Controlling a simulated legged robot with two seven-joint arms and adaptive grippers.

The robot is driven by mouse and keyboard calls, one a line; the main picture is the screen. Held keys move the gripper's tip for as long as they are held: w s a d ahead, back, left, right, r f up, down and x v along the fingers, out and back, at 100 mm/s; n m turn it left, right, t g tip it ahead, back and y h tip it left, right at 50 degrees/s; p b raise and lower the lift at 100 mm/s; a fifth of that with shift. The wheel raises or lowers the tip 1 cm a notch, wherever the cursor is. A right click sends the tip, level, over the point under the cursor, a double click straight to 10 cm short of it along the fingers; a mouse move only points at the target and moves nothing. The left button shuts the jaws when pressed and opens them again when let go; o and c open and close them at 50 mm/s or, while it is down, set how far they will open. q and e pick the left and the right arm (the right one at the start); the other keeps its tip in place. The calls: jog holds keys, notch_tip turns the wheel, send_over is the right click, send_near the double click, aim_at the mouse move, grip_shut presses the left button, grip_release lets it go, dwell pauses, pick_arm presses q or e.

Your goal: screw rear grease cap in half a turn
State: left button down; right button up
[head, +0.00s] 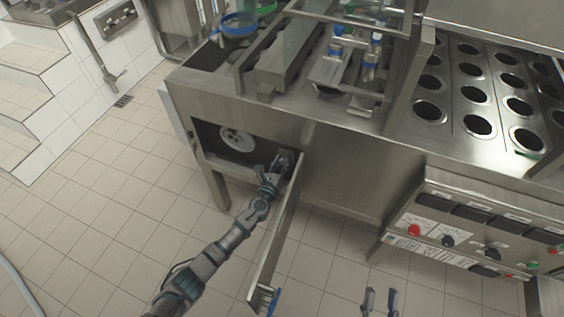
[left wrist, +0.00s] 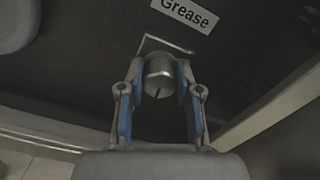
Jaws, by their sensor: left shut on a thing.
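In the left wrist view, a silver metal grease cap (left wrist: 159,77) with a dark slot-like mark on its face sits below a white "Grease" label (left wrist: 186,13). The blue-padded fingers of my left gripper (left wrist: 159,100) are on both sides of the cap and shut on it. In the head view, my left gripper (head: 284,163) reaches into the open compartment (head: 212,150) at the machine's front; the cap is largely hidden there. My right gripper (head: 379,300) shows only its two fingertips at the bottom edge, apart, with nothing visible between them.
An open metal door (head: 275,240) stands out just right of my left arm. A white round part (head: 237,140) sits inside the compartment, left of my gripper. A control panel (head: 470,232) with knobs and switches is at right. The tiled floor (head: 100,220) at left is mostly clear.

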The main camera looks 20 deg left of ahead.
pick_arm(q)
jog(key=shift+s+f, duration=0.15)
jog(key=shift+f, duration=0.4)
jog(key=shift+m, duration=0.3)
jog(key=c, duration=0.8)
grip_release()
jog(key=shift+r, duration=0.2)
jog(key=shift+r, duration=0.1)
